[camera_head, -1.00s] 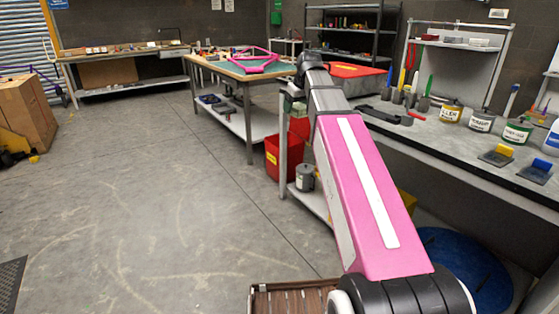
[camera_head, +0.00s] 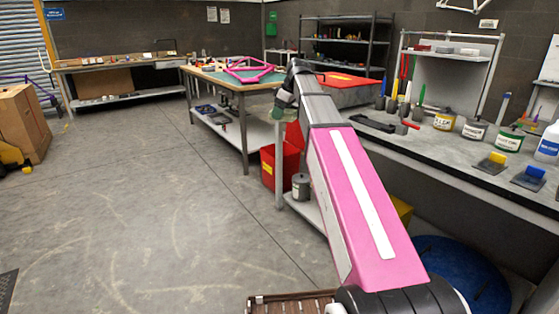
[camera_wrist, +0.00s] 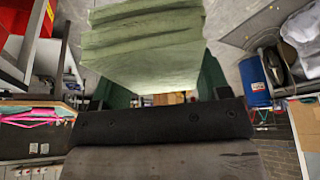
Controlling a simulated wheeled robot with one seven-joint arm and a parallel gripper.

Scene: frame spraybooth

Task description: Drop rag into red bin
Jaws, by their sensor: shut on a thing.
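A pale green folded rag (camera_wrist: 145,45) fills the upper middle of the wrist view. My gripper (camera_head: 281,106) is shut on it, and a little green of the rag shows below the gripper in the head view. The red bin (camera_head: 268,170) stands on the floor beside the workbench's left end, below my gripper. My arm hides part of the bin. A red surface at the upper left of the wrist view (camera_wrist: 22,28) looks like part of the bin. The rag appears apart from the bin.
The grey workbench (camera_head: 440,155) on the right carries jars, brushes and a red-topped box (camera_head: 346,82). A grey can (camera_head: 301,187) sits on its lower shelf. A wooden table (camera_head: 215,80) with a pink frame (camera_head: 249,70) stands behind the bin.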

